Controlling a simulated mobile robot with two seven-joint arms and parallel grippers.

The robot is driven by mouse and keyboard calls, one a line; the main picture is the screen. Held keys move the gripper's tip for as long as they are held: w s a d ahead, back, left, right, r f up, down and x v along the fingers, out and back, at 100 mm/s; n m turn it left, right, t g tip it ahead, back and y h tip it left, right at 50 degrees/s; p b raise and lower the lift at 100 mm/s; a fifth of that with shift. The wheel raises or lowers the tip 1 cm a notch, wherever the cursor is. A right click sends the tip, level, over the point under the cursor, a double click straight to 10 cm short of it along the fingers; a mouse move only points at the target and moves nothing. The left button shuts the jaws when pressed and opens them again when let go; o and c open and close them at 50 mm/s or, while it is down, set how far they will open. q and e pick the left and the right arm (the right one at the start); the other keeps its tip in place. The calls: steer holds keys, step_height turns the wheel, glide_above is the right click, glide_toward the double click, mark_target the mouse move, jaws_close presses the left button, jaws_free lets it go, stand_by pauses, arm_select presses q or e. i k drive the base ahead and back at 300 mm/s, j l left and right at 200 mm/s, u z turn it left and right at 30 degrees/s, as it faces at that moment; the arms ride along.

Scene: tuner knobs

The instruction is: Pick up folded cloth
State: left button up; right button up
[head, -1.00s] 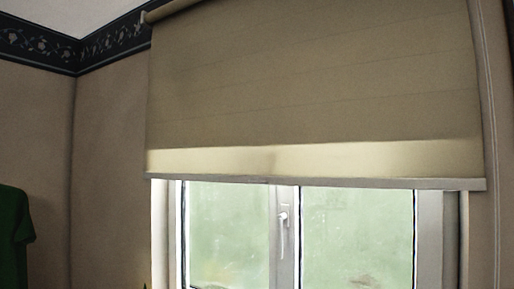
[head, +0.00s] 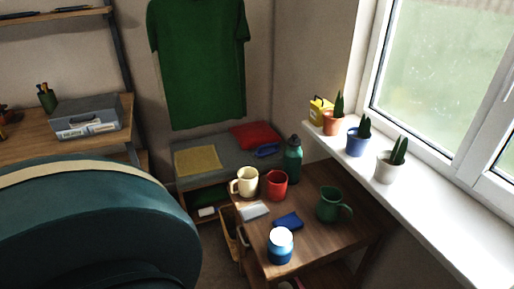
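Neither of my grippers is in view. A flat yellow cloth-like piece (head: 197,161) lies on the left part of a low grey-topped bench (head: 222,147), below a hanging green shirt (head: 198,62). A red piece (head: 255,136), cloth or cushion, lies at the back right of that bench, with a small blue item (head: 267,150) in front of it. A small dark blue flat item (head: 288,222) lies on the wooden side table (head: 325,237). I cannot tell for certain which of these is the folded cloth.
The side table also holds a cream mug (head: 244,182), red mug (head: 276,185), green mug (head: 331,205), green bottle (head: 293,162) and blue jar (head: 280,248). Potted cacti (head: 358,138) line the windowsill (head: 420,205). A large teal rounded object (head: 95,235) fills the lower left.

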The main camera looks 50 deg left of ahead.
mark_target(291, 222)
steer(key=u, duration=1.2)
